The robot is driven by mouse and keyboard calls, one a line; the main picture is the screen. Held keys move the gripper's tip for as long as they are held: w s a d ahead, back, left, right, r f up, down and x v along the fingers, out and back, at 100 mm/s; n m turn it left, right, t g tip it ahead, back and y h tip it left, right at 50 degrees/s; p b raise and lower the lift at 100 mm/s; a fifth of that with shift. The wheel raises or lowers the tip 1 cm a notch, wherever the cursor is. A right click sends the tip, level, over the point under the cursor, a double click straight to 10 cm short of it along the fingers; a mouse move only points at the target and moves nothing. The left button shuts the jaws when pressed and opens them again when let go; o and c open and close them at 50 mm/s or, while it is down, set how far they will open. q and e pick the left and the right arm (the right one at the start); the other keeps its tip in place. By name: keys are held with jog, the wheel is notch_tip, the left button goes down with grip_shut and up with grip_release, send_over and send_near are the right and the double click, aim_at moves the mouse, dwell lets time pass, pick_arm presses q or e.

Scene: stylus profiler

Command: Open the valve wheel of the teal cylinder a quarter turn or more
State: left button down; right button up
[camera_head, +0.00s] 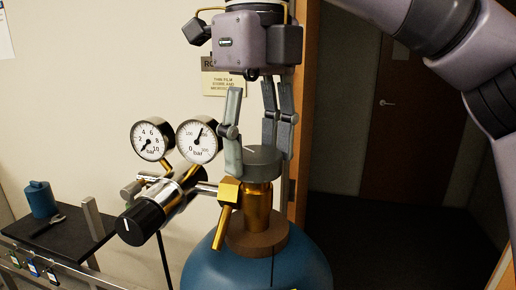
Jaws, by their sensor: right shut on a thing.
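The teal cylinder (255,268) stands upright at the bottom centre, with a brass valve (257,197) on its top. The grey valve wheel (262,155) sits on the valve. My right gripper (259,155) points down from above and is shut on the wheel, one finger on its left side and the other on its right. Part of the wheel's rim is hidden behind the fingers. My left gripper is not in view.
A regulator with a black knob (140,222) and two round gauges (196,141) juts left from the valve, close to my gripper. A dark shelf (70,243) at left holds a small blue bottle (41,199). A brown door (415,120) stands behind at right.

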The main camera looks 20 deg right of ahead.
jog(key=c, duration=0.4)
jog(key=shift+o, duration=0.2)
jog(key=n, duration=0.5)
jog(key=shift+n, duration=0.4)
jog(key=n, duration=0.5)
jog(key=o, duration=1.5)
jog(key=shift+o, duration=0.2)
